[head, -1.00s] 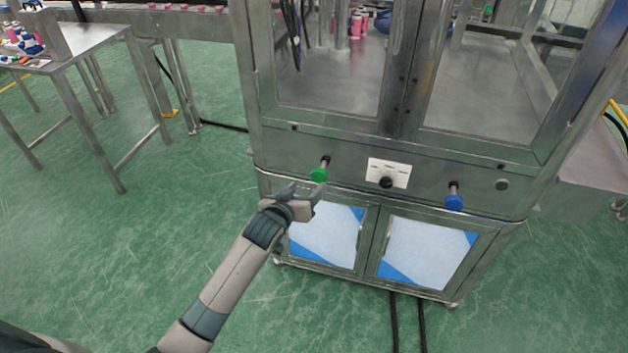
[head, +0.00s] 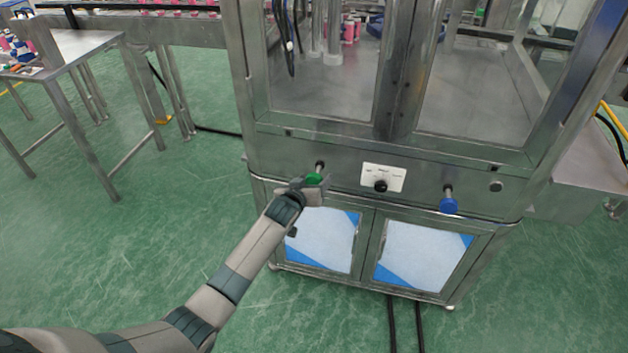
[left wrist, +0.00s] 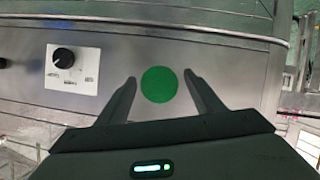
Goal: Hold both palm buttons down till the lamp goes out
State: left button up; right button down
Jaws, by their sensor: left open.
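The green palm button (head: 314,179) sticks out of the machine's front panel on the left. The blue palm button (head: 449,205) sticks out on the right, with nothing near it. My left gripper (head: 312,184) is open at the green button and partly covers it. In the left wrist view the green button (left wrist: 159,84) shows as a round face between the two spread fingers of my left gripper (left wrist: 159,86). I cannot tell whether the button is pressed in. My right gripper is not in view. I cannot make out a lit lamp.
A white plate with a black knob (head: 381,186) sits between the buttons; a small round fitting (head: 496,186) is at the far right. Glass doors (head: 325,80) stand above. A steel table (head: 70,50) stands at the left, with open green floor before it.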

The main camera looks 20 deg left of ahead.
pick_arm(q)
jog(key=shift+w, duration=0.1)
jog(key=c, duration=1.1)
jog(key=shift+w, duration=0.1)
